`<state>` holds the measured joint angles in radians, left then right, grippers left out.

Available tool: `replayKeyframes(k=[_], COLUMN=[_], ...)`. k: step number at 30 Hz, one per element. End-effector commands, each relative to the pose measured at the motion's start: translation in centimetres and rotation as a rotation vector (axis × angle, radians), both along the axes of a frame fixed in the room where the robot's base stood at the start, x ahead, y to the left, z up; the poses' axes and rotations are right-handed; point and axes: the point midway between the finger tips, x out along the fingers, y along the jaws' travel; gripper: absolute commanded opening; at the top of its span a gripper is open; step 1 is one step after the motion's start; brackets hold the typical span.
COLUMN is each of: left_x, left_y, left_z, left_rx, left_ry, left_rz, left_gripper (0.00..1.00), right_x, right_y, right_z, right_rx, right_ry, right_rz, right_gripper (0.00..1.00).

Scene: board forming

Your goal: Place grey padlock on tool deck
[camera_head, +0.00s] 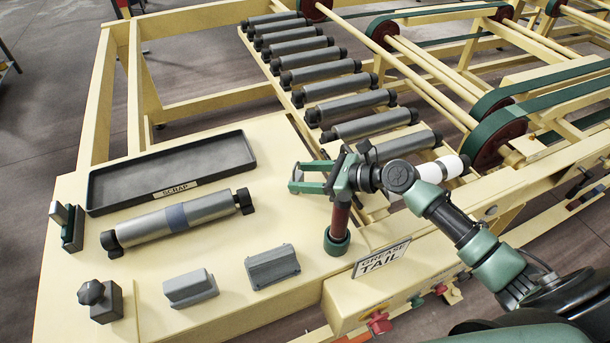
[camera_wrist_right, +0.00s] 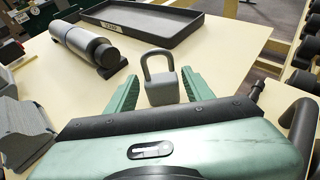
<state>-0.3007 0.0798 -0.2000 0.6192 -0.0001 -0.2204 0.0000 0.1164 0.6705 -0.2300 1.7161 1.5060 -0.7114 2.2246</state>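The grey padlock (camera_wrist_right: 162,88) shows in the right wrist view with its shackle up, between the fingertips of my right gripper (camera_wrist_right: 161,92). Slim gaps seem to show beside its body, so the green fingers look open around it. In the head view my right gripper (camera_head: 308,178) is over the cream deck (camera_head: 235,230), right of the black tray; I cannot make out the padlock there. Whether the padlock touches the deck is unclear. I take this cream top to be the tool deck. My left gripper is not in view.
The black SCRAP tray (camera_head: 172,170) and a grey roller (camera_head: 178,222) lie on the deck. Two grey blocks (camera_head: 190,288) (camera_head: 272,266) and a black knob block (camera_head: 100,300) are near its front. Conveyor rollers (camera_head: 325,87) are behind.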

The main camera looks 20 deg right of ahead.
Motion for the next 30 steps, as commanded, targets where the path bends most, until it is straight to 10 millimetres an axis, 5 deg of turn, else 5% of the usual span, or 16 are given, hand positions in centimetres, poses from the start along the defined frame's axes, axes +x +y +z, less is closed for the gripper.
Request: replayKeyframes(k=[14, 30], left_x=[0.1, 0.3], left_y=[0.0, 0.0], left_z=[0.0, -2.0], left_rx=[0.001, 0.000], left_ry=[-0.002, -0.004], left_rz=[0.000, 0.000], left_gripper=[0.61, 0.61], right_x=[-0.5, -7.0], right_y=[0.1, -7.2], right_z=[0.0, 4.1], right_rx=[-0.001, 0.000], right_ry=[0.024, 0.016], right_rz=[0.004, -0.001], right_gripper=[0.63, 0.63])
